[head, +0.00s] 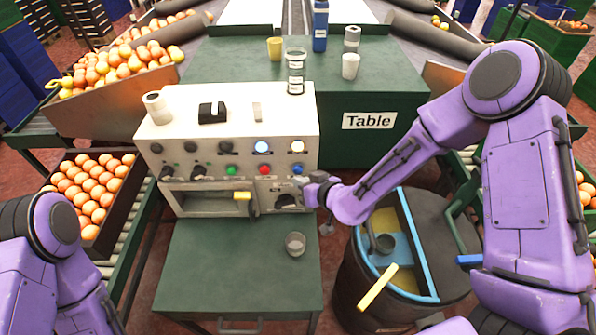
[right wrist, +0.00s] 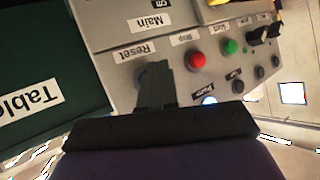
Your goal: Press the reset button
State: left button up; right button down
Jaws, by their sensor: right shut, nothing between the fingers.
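The grey control panel (head: 225,150) stands on the table, with green (head: 232,170), red (head: 265,169) and blue (head: 297,168) buttons in a row. In the right wrist view, which shows the panel upside down, the "Reset" label (right wrist: 134,51) is beside my right gripper (right wrist: 155,68). The fingers are shut and empty, and their tips lie over the spot by that label, mostly hiding the button there. I cannot tell whether they touch it. In the head view my right gripper (head: 307,188) is at the panel's right front, just below the blue button. My left gripper is out of view.
A small glass (head: 295,243) stands on the green surface in front. A dark drum (head: 360,300) with a blue-rimmed opening is at the right. A crate of oranges (head: 105,232) is at the left.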

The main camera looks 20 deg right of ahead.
jog(key=shift+w, duration=0.15)
dwell(0.5)
jog(key=shift+w+d, duration=0.1)
jog(key=shift+w, duration=0.2)
jog(key=shift+w+d, duration=0.15)
jog(key=shift+w, duration=0.4)
dwell(0.8)
jog(key=shift+s, duration=0.15)
jog(key=shift+s+a, duration=0.3)
jog(key=shift+s, duration=0.5)
jog(key=s, duration=0.2)
jog(key=s+a, duration=0.1)
jog(key=s, duration=0.2)
jog(key=shift+a, duration=0.2)
jog(key=shift+w, duration=0.1)
dwell(0.4)
